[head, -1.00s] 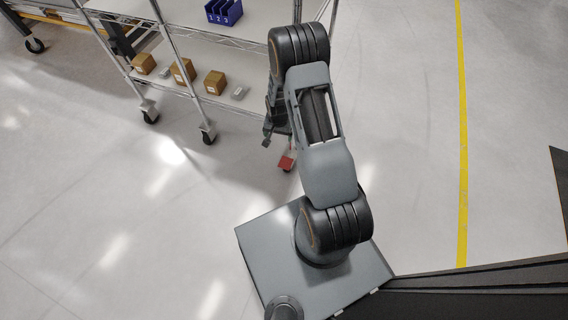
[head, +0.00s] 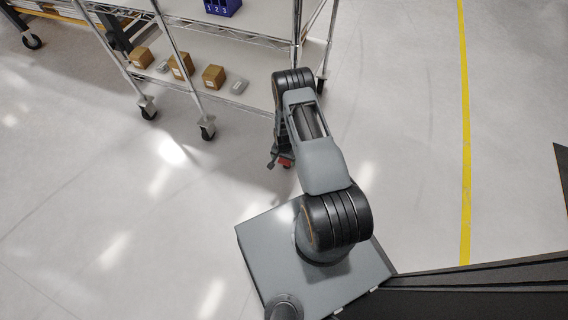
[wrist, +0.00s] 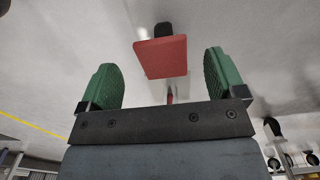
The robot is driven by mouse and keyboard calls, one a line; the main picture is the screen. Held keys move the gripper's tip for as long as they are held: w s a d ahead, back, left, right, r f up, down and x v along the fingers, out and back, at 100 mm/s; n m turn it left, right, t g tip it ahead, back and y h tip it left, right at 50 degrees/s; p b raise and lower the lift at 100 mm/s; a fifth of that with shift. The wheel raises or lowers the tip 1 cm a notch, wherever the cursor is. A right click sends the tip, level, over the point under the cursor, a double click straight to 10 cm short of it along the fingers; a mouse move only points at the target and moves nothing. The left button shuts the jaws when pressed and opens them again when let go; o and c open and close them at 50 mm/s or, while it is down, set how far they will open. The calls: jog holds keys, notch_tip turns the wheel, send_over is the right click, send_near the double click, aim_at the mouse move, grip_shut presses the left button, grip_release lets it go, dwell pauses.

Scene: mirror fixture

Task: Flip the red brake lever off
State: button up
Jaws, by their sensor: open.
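The red brake lever (wrist: 161,57) shows in the wrist view as a flat red pad with a dark wheel behind it. It lies in line with the gap between the two green fingers of my gripper (wrist: 160,65). The fingers are apart, with nothing held between them. I cannot tell how far the pad is beyond the fingertips. In the head view a small bit of the red lever (head: 287,164) shows low by the shelf's caster, mostly hidden by my gripper (head: 272,162) and arm.
A wire shelf rack (head: 200,108) on casters stands behind and left of my arm. Its lower shelf holds several cardboard boxes (head: 181,66); a blue bin (head: 222,7) sits above. Open floor (head: 400,120) with a yellow line (head: 465,130) lies to the right.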

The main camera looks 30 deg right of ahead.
aim_at(284, 162)
jog(key=shift+f+b, duration=0.55)
jog(key=shift+f, duration=1.3)
jog(key=shift+c, duration=0.3)
